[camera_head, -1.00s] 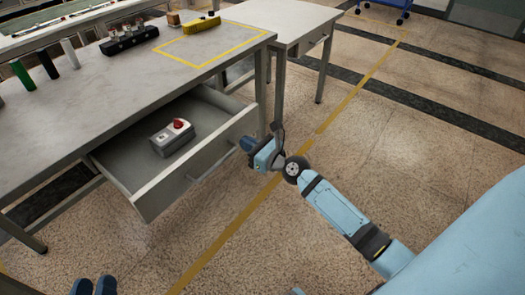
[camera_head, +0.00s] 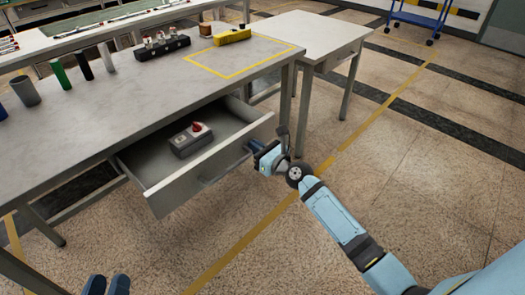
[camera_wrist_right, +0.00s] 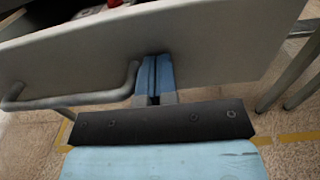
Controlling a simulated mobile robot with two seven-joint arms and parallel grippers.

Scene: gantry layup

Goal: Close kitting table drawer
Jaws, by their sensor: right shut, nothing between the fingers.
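The grey drawer (camera_head: 213,165) under the kitting table (camera_head: 130,100) is partly open in the head view. A grey box with a red knob (camera_head: 190,140) lies inside it. The drawer front carries a bar handle (camera_wrist_right: 75,102), seen in the right wrist view. My right gripper (camera_head: 254,145) is shut and empty. Its fingertips (camera_wrist_right: 153,62) meet the drawer's outer face to the right of the handle and appear to touch it; they are not around the handle.
On the table stand several cylinders (camera_head: 83,66), a dark block with knobs (camera_head: 162,46) and a yellow item (camera_head: 233,36) by a yellow-taped rectangle. A second table (camera_head: 305,35) adjoins on the right. A blue cart (camera_head: 425,18) is far off. The floor in front is clear.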

